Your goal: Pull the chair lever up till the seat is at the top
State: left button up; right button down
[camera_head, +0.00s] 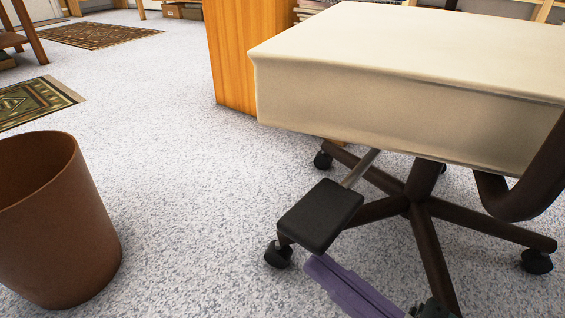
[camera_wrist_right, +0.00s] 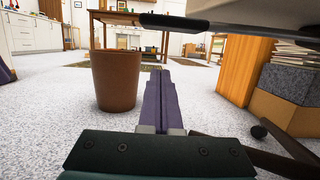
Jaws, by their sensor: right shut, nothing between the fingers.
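The chair lever (camera_head: 320,214) is a flat black paddle on a thin metal rod, sticking out from under the cream seat (camera_head: 400,105). It also shows in the right wrist view as a dark bar (camera_wrist_right: 172,22) near the top. My right gripper (camera_head: 316,267) has purple fingers, shut with nothing between them. Its tips are just below the paddle in the head view. In the right wrist view the fingers (camera_wrist_right: 159,76) point forward, lower than the lever, with a visible gap. My left gripper is not identifiable in either view.
The chair's dark wheeled base (camera_head: 425,230) spreads below the seat. A brown bin (camera_head: 60,225) stands at the left. A wooden cabinet (camera_head: 232,55) is behind the seat. Patterned rugs (camera_head: 35,102) lie farther back. Speckled floor between bin and chair is clear.

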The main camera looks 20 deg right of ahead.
aim_at(351, 197)
notch_tip(351, 197, up, 4)
dwell(0.5)
jog(key=shift+w, duration=0.1)
notch_tip(351, 197, up, 7)
jog(key=m+h+p, duration=0.1)
jog(key=m+p, duration=0.3)
jog(key=p, duration=0.3)
jog(key=shift+a+t, duration=0.15)
jog(key=shift+t, duration=0.25)
dwell(4.2)
dwell(0.4)
